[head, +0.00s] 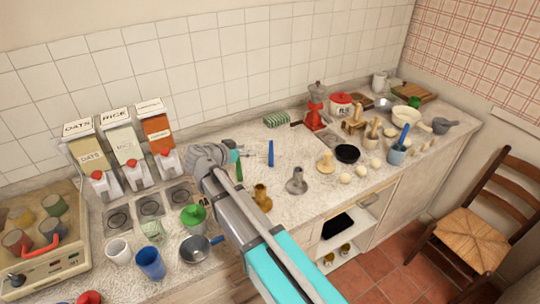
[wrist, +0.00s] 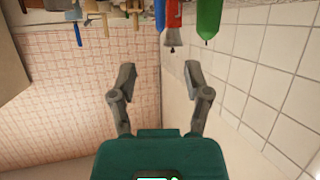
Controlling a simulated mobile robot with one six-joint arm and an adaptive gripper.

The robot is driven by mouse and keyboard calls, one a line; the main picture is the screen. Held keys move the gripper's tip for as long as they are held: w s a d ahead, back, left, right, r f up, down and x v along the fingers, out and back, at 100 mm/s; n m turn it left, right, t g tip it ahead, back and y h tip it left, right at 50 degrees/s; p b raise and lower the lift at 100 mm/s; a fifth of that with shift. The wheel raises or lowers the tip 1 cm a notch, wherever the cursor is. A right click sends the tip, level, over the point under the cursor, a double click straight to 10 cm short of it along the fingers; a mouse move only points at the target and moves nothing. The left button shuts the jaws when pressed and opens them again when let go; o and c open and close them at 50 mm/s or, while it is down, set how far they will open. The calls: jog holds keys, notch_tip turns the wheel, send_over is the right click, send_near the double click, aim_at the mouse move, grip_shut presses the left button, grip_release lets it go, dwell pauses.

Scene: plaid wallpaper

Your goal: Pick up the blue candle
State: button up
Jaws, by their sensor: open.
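The blue candle (head: 271,153) is thin and stands upright on the counter, to the right of my gripper in the head view. In the wrist view, which looks upside down, the blue candle (wrist: 160,14) shows at the top edge, partly cut off. My gripper (head: 208,158) is over the counter near the wall, apart from the blue candle. In the wrist view my gripper (wrist: 160,77) has its fingers spread with nothing between them. A green candle (head: 239,166) stands between my gripper and the blue candle; it is large in the wrist view (wrist: 208,18).
A brass candlestick (head: 262,198) and a grey candlestick (head: 297,181) stand in front. A red grinder (head: 315,117) is behind to the right. Oats, rice and other dispensers (head: 128,150) stand left. A green funnel (head: 193,216) is close to my arm.

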aim_at(271, 144)
jog(key=b+x, duration=0.3)
jog(key=x, duration=0.4)
jog(key=shift+w+f, duration=0.15)
jog(key=shift+f, duration=0.05)
jog(key=shift+w+d+f, duration=0.1)
jog(key=shift+w+d, duration=0.25)
jog(key=shift+d, duration=0.05)
jog(key=shift+b+x, duration=0.9)
jog(key=shift+x, duration=1.7)
grip_shut()
